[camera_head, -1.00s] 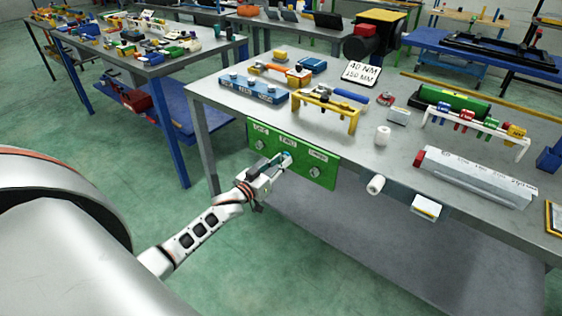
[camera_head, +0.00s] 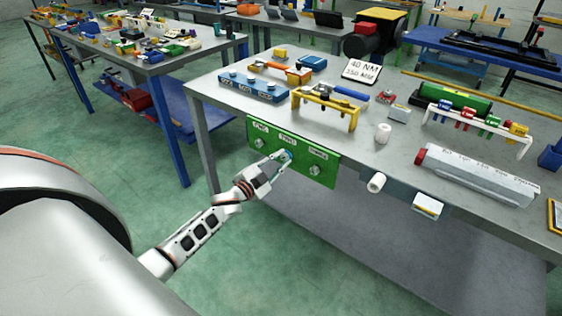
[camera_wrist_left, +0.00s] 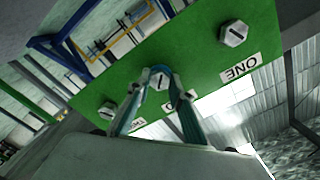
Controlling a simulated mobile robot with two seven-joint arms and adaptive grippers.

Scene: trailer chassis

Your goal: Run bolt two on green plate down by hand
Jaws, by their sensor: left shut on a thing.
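The green plate (camera_head: 318,180) hangs upright on the front of the bench, with three hex bolts in a row and white labels. The middle bolt, bolt two (camera_wrist_left: 160,77), sits between the fingertips of my left gripper (camera_head: 285,157). In the left wrist view the two teal fingers (camera_wrist_left: 160,84) close on its head from both sides. Bolt one (camera_wrist_left: 232,35) stands out by the upside-down ONE label. The third bolt (camera_wrist_left: 107,111) is at the other end, beside the left finger. My right gripper is not in view.
The grey bench top (camera_head: 400,150) carries a yellow rack (camera_head: 325,108), a blue block with pegs (camera_head: 253,87) and a 40 NM sign (camera_head: 362,71). A white roller (camera_head: 375,184) sticks out at the bench edge, right of the plate. Open floor lies in front of the plate.

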